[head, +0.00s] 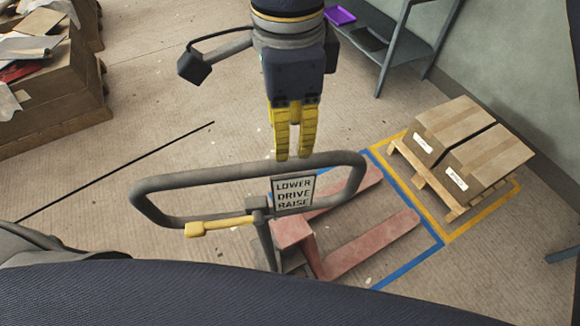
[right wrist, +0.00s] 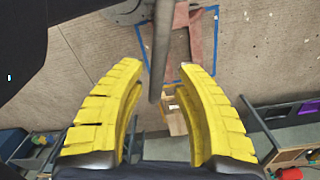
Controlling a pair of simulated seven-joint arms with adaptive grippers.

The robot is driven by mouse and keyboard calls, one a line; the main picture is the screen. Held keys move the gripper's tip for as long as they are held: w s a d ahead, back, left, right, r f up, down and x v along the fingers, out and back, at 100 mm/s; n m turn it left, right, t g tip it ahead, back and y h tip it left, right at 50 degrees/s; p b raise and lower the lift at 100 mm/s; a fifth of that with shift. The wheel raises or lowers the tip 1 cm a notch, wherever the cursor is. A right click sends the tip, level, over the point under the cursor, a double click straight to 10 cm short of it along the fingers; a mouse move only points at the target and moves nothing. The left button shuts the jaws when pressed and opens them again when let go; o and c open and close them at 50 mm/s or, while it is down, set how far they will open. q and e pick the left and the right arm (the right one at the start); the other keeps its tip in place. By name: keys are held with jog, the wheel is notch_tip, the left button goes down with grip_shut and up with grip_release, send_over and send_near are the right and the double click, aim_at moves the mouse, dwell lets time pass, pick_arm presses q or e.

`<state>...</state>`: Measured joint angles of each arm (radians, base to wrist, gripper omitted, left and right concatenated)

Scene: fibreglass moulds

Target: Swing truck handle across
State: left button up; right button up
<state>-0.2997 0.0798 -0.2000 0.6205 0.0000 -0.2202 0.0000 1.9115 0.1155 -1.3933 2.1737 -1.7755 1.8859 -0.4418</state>
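The pallet truck has a grey looped handle (head: 190,181) with a sign (head: 293,194) reading LOWER, DRIVE, RAISE and a yellow lever (head: 218,226). Its red forks (head: 372,243) point to the upper right inside blue floor tape. My right gripper (head: 294,157) comes down from the top of the head view, with its yellow fingertips at the handle's far bar, above the sign. In the right wrist view the gripper (right wrist: 160,66) is open, with the grey handle bar (right wrist: 161,50) showing between its fingers. I cannot tell whether they touch it. My left gripper is not in view.
Two cardboard boxes (head: 485,160) sit on a wooden pallet (head: 428,182) inside yellow tape at the right. A grey shelf (head: 393,38) stands by the wall. Stacked cartons (head: 50,75) stand at the far left. The floor left of the handle is clear, crossed by a black line.

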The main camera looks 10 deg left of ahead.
notch_tip(320, 180, down, 15)
jog(key=shift+f, duration=0.1)
dwell(0.5)
grip_shut()
dwell(0.4)
